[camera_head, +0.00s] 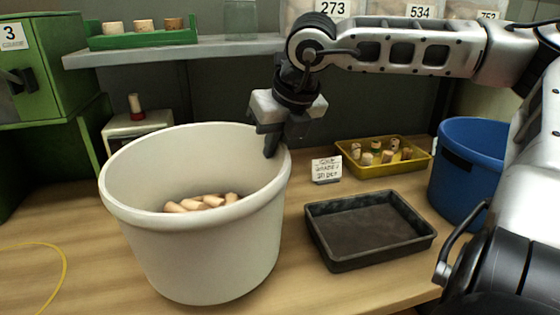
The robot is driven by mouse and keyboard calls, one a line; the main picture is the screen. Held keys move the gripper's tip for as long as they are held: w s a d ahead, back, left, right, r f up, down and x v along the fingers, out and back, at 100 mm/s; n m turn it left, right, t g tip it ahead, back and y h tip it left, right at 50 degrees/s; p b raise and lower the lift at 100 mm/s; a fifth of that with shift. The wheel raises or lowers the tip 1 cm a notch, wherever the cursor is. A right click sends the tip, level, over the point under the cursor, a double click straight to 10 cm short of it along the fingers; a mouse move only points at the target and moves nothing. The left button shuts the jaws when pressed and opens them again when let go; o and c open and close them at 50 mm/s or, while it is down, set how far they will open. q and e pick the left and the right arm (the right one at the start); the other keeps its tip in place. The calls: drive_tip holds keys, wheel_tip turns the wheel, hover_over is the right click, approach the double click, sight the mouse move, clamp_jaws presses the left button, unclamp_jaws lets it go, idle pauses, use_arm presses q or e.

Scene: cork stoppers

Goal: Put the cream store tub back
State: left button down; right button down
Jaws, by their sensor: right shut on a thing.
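The large cream tub (205,255) is at the left of the middle in the head view, with several cork stoppers (203,202) lying in its bottom. It looks slightly tilted; whether its base touches the table is hard to tell. My right gripper (271,146) points down at the tub's back right rim and is shut on that rim. One finger shows inside the wall; the other is mostly hidden. My left gripper does not show.
A black empty tray (322,249) lies right of the tub. Behind it are a small sign (326,170) and a yellow tray (379,171) with several corks. A blue tub (465,190) stands at the right. A shelf (180,52) holds a green rack (140,41).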

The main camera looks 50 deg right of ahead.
drive_tip(key=shift+d+f, duration=0.35)
drive_tip(key=shift+d, duration=0.1)
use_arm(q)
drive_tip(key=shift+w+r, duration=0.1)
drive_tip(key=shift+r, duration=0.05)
use_arm(e)
drive_tip(key=shift+d+f, duration=0.2)
drive_tip(key=shift+f, duration=1.65)
drive_tip(key=shift+f, duration=0.15)
drive_tip(key=c, duration=1.6)
unclamp_jaws()
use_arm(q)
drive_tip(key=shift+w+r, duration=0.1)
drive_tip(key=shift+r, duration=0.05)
